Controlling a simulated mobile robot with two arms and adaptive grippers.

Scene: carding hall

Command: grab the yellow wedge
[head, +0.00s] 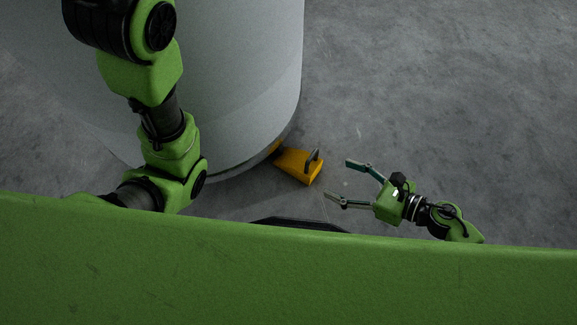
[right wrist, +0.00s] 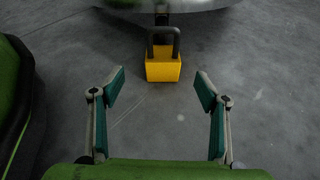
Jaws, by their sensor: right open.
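The yellow wedge (head: 297,166) lies on the floor against the foot of a big pale cylinder, with a dark handle standing up from it. In the right wrist view the wedge (right wrist: 163,68) is straight ahead, beyond the fingertips, with its handle at the top. My right gripper (head: 339,179) is open and empty, to the right of the wedge and apart from it. Its two fingers (right wrist: 160,90) are spread wide in the right wrist view. My left arm comes down at the left of the head view; its gripper is hidden behind my green body.
The big pale cylinder (head: 235,80) stands on the floor and rises behind the wedge; its rounded lower edge shows in the right wrist view (right wrist: 175,5). The grey concrete floor (head: 440,90) is clear to the right. My green body fills the bottom of the head view.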

